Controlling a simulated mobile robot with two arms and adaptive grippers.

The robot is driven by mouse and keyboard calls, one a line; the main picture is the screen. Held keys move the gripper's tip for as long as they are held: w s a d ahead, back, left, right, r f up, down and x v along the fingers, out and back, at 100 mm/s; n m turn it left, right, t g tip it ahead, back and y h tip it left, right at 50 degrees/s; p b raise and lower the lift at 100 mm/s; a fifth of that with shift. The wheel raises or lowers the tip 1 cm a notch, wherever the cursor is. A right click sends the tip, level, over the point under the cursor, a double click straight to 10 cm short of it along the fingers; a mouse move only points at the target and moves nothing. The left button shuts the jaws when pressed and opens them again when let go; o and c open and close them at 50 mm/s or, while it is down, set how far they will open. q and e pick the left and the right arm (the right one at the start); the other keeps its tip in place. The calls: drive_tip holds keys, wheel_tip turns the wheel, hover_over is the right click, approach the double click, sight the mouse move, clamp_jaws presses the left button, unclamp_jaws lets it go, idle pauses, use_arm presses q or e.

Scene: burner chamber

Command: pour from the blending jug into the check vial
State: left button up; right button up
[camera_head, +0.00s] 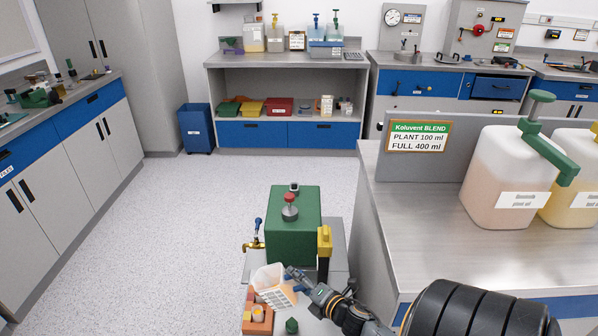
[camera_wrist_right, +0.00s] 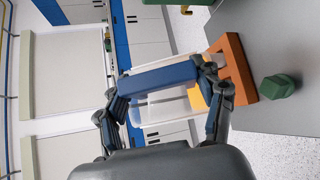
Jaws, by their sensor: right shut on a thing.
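The blending jug (camera_head: 268,277) is translucent white with measuring marks and hangs tilted over the small worktop in the head view. My right gripper (camera_head: 292,273) is shut on its handle. In the right wrist view the fingers of the right gripper (camera_wrist_right: 165,98) close on the jug's blue handle (camera_wrist_right: 158,79), and some yellow shows at the jug's rack end. The check vial (camera_head: 258,314) seems to be the small pale piece in the orange rack (camera_head: 259,327), just below the jug. Whether liquid leaves the jug cannot be told. My left gripper is out of view.
A green box machine (camera_head: 291,217) with a red knob stands behind the jug, with a yellow-topped post (camera_head: 324,241) beside it. A green hexagonal piece (camera_head: 291,326) lies right of the rack. A counter (camera_head: 410,222) with pump containers (camera_head: 497,190) is at right. The left floor is clear.

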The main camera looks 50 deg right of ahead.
sight(298, 288)
drive_tip(key=shift+f+m+t+b, duration=0.5)
drive_tip(key=shift+f+b, duration=0.25)
drive_tip(key=shift+b, duration=1.4)
drive_tip(key=f+t+b, duration=0.1)
drive_tip(key=b, duration=0.1)
drive_tip(key=f+m+b, duration=0.1)
drive_tip(key=b, duration=0.2)
drive_tip(key=shift+w+a+f+m+t, duration=0.2)
drive_tip(key=shift+m+t, duration=0.1)
drive_tip(key=shift+t, duration=0.1)
drive_tip(key=shift+w+f+m+t+b, duration=0.1)
drive_tip(key=shift+f+m+t+b, duration=0.2)
drive_tip(key=shift+b, duration=0.75)
drive_tip(key=shift+r, duration=0.1)
